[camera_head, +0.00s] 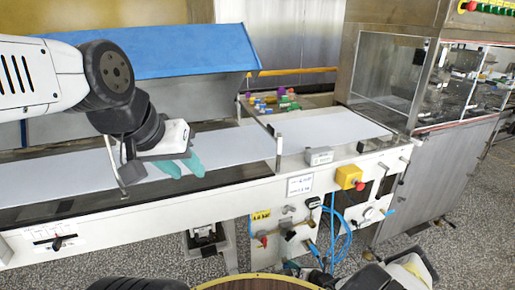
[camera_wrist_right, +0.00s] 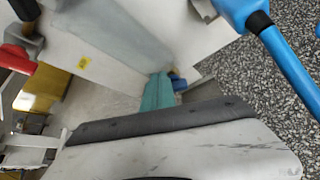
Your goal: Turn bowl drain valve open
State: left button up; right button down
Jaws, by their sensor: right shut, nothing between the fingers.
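No valve is labelled as the bowl drain valve. On the white panel under the conveyor, a small red handle (camera_head: 264,241) and a dark knob (camera_head: 290,235) show in the head view. The right wrist view shows a red lever (camera_wrist_right: 16,59) at the left edge. My right gripper (camera_wrist_right: 157,92) has its teal fingers together and empty, low by the panel, apart from the red lever.
Blue hoses (camera_head: 340,238) hang from the panel, and a thick blue hose (camera_wrist_right: 285,60) is near my right gripper. A yellow box with a red button (camera_head: 349,177) sits on the machine's front. The conveyor belt (camera_head: 320,131) runs above. Speckled floor lies right.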

jog(key=shift+w+a+f, duration=0.1)
jog(key=shift+f, duration=0.5)
dwell(1.0)
jog(key=shift+w+d, duration=0.1)
jog(key=shift+d, duration=0.2)
jog(key=shift+w+d+f, duration=0.1)
jog(key=shift+d+f, duration=0.1)
jog(key=shift+d, duration=0.15)
jog(key=shift+w+d+f, duration=0.1)
jog(key=shift+d+f, duration=0.1)
jog(key=shift+f, duration=0.05)
jog(key=shift+d+f, duration=0.2)
dwell(0.4)
jog(key=shift+w+d+r, duration=0.1)
jog(key=shift+r, duration=0.05)
jog(key=s+d, duration=0.2)
jog(key=s, duration=0.3)
jog(key=shift+s+d+r, duration=0.15)
jog(key=shift+s+d, duration=0.05)
jog(key=shift+s, duration=0.1)
dwell(0.4)
